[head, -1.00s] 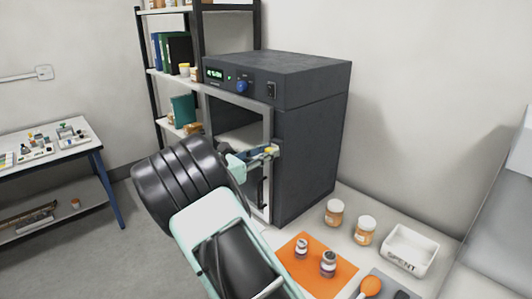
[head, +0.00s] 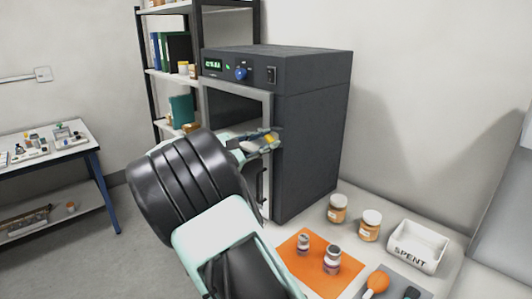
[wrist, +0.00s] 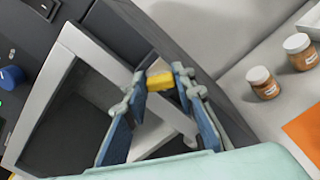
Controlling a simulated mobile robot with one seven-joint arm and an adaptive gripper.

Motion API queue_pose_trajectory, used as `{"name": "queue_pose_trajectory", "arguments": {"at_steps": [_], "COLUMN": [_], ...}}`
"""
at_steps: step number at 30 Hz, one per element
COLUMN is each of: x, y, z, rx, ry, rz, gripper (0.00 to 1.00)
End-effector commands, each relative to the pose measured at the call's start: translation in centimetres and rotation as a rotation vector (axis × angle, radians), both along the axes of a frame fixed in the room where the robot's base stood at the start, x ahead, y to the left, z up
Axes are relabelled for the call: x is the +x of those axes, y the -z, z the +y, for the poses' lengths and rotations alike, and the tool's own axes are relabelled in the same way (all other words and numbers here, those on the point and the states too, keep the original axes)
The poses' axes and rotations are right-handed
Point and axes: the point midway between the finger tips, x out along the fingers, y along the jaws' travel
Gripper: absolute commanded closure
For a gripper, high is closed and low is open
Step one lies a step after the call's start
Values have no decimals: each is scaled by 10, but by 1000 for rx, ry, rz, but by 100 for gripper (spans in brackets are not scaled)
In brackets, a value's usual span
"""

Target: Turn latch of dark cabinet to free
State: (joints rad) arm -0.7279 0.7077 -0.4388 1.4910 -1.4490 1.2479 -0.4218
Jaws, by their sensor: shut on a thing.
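The dark cabinet (head: 312,140) stands on the white bench, with a light-framed glass door on its front. The yellow latch (wrist: 160,82) is at the door frame's edge in the wrist view. My gripper (wrist: 160,84) is shut on it, one blue-grey finger on each side. In the head view my gripper (head: 268,142) is at the right edge of the door, and the fingers hide most of the latch. The door looks closed against the body, though my arm covers part of it.
A dark door handle (head: 262,186) is below my gripper. On the bench are two brown jars (head: 370,224), an orange mat (head: 300,277) with two small bottles, and a white SPENT tray (head: 416,247). A shelf rack (head: 170,76) stands behind the cabinet.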

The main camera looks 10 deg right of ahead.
Motion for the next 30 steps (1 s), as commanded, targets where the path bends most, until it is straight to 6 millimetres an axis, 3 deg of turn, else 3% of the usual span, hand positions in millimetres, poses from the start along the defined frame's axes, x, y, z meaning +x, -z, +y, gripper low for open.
{"name": "queue_pose_trajectory", "arguments": {"at_steps": [1,30], "x": [0,-1], "y": [8,8], "z": [1,0], "rx": [27,496], "ry": [-2,0], "rz": [-38,-739], "gripper": [100,100]}}
